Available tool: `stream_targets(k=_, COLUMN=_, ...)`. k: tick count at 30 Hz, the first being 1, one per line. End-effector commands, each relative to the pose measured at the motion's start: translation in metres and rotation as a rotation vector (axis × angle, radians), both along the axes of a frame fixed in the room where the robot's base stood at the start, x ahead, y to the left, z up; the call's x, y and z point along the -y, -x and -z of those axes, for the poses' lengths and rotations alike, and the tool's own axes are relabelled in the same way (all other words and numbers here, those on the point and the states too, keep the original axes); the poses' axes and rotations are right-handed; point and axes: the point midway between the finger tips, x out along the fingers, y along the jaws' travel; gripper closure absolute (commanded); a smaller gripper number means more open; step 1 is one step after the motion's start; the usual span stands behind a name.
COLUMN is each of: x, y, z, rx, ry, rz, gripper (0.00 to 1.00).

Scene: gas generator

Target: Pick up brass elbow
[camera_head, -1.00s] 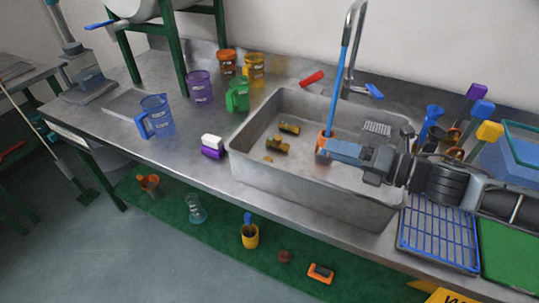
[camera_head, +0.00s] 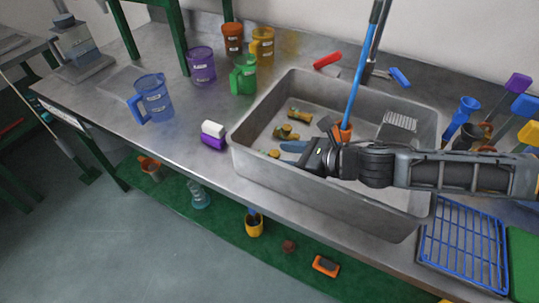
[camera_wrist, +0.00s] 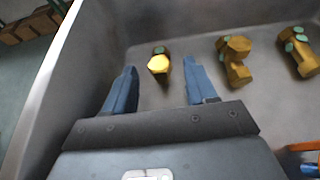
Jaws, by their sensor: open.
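Several brass fittings with green patches lie on the sink (camera_head: 262,172) floor. The middle fitting (camera_head: 286,132) looks bent, like an elbow, though I cannot be sure of its shape; in the wrist view it (camera_wrist: 235,62) lies to the right of my right finger. A small fitting (camera_head: 273,154) with a hexagonal end shows in the wrist view (camera_wrist: 159,64) in line with the gap between my fingers. A longer fitting (camera_head: 299,114) lies farthest; it also shows in the wrist view (camera_wrist: 301,52). My gripper (camera_head: 288,149) is open and empty inside the sink, its blue fingers (camera_wrist: 160,76) apart.
The sink's walls surround my gripper. An orange-based blue rod (camera_head: 352,95) stands in the sink beside my wrist. A metal faucet (camera_head: 371,60) rises behind. A white-and-purple block (camera_head: 213,135) is left of the sink. A blue rack (camera_head: 464,246) lies at right.

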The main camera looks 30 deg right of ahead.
Motion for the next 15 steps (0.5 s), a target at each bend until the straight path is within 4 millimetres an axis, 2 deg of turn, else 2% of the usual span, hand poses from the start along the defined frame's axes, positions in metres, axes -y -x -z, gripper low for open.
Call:
stream_targets(k=6, x=-0.017, y=-0.022, z=0.013, rx=-0.002, ry=-0.002, rz=-0.001, gripper=0.44)
stream_targets(k=15, x=-0.02, y=-0.028, z=0.017, rx=-0.002, ry=-0.001, rz=0.0, gripper=0.44)
